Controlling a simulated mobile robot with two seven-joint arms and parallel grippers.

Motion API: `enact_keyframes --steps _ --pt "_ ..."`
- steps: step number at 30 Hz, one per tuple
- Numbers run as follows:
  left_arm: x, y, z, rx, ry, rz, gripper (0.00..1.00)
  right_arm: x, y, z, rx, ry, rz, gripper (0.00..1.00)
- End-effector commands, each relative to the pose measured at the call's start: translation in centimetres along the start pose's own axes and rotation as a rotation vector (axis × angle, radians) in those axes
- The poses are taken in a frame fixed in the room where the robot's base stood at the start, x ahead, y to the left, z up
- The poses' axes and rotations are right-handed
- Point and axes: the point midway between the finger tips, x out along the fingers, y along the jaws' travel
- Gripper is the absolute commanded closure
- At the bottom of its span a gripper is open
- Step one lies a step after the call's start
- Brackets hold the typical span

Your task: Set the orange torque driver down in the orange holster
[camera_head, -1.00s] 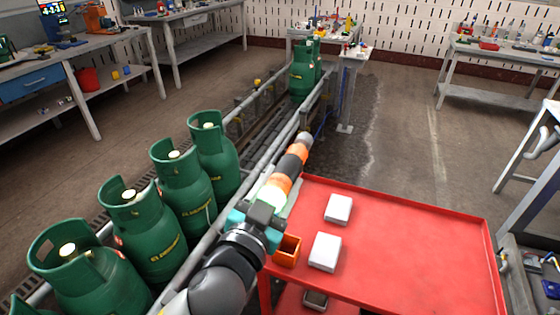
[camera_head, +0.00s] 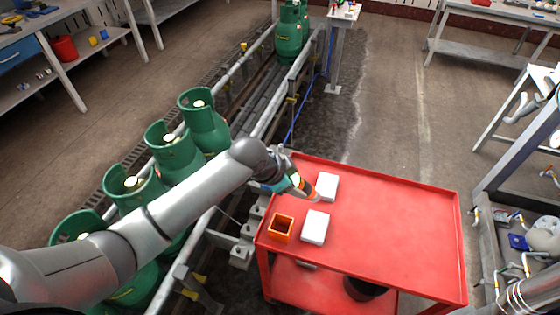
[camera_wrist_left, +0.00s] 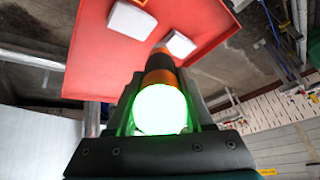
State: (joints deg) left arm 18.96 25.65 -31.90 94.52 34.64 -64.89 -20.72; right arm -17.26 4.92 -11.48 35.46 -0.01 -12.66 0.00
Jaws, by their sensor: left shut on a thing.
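The orange torque driver (camera_head: 308,191) is in my left gripper (camera_head: 288,183), above the near left part of the red cart. Only a short orange part of it shows past the jaws in the head view. In the left wrist view the driver (camera_wrist_left: 163,76) sits between the fingers (camera_wrist_left: 158,115), its round end glowing green toward the camera and its dark tip pointing away. The orange holster (camera_head: 281,228), an open square box, stands at the cart's left corner, below the gripper in the picture. It looks empty. My right gripper is not in view.
Two white boxes lie on the red cart (camera_head: 400,220): one (camera_head: 327,186) by the driver's tip, one (camera_head: 315,227) right of the holster. The cart's right side is clear. Green gas cylinders (camera_head: 203,122) line the conveyor (camera_head: 262,115) at left, close to my arm.

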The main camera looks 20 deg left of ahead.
Motion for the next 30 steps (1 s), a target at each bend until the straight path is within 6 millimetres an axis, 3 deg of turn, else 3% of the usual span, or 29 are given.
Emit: enact_keyframes --steps 1,6,12,18,30 --pt "-1.0 -0.5 -0.9 0.057 -0.055 0.047 1.00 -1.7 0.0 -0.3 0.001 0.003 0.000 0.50" --pt "-2.6 -0.4 -0.6 0.290 -0.270 0.201 1.00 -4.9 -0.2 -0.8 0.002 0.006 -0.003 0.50" --pt "-5.4 -0.8 -0.1 0.490 -0.430 0.279 1.00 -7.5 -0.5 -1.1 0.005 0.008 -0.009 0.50" --pt "-6.7 -1.0 0.1 0.564 -0.485 0.301 1.00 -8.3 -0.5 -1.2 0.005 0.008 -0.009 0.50" --pt "-6.7 -1.0 0.2 0.569 -0.488 0.301 1.00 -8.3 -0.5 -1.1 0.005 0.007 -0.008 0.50"
